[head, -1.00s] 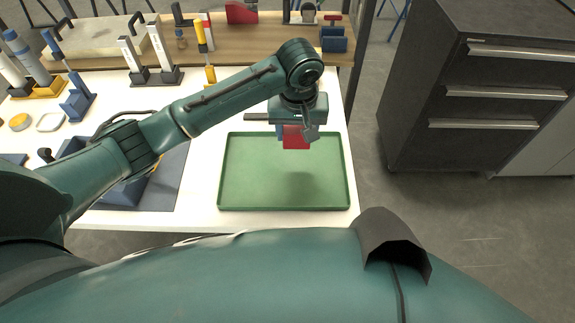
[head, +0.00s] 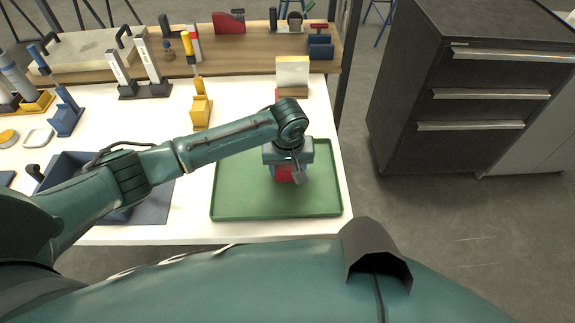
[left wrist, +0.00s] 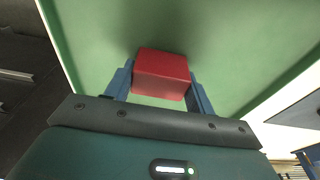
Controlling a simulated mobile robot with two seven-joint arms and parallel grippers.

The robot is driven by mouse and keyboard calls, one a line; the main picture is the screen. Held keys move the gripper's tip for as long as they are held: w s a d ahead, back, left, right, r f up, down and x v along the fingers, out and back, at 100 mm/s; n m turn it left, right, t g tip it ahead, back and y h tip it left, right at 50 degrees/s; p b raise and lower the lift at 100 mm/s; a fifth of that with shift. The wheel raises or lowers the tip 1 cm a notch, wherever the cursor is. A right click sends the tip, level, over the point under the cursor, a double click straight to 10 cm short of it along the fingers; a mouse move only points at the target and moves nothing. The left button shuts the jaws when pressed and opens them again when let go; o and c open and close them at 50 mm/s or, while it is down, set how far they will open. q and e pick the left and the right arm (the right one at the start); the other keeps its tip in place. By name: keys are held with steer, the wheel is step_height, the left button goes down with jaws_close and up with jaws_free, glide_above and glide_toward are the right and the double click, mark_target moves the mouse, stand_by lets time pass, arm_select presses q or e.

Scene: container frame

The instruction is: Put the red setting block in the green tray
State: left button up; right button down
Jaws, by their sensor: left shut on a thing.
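The red setting block (head: 284,174) is between the fingers of my left gripper (head: 286,178) in the head view, over the middle of the green tray (head: 237,213). In the left wrist view the red block (left wrist: 161,73) sits between the blue fingers of the left gripper (left wrist: 160,88), which are shut on it. The green tray floor (left wrist: 235,50) fills the background there. I cannot tell whether the block touches the tray floor. My gripper hides part of the block in the head view. My right gripper is not in view.
A yellow holder (head: 200,111) and a blue bin (head: 72,165) are on the white table to the left. A dark drawer cabinet (head: 450,90) stands to the right, past a floor gap.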

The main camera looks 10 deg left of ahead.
arm_select(q)
steer(key=shift+f, duration=0.1)
steer(key=o, duration=1.1)
step_height(320, 180, up, 12)
steer(key=s, duration=0.1)
steer(key=shift+s+d, duration=0.25)
steer(key=shift+s, duration=0.1)
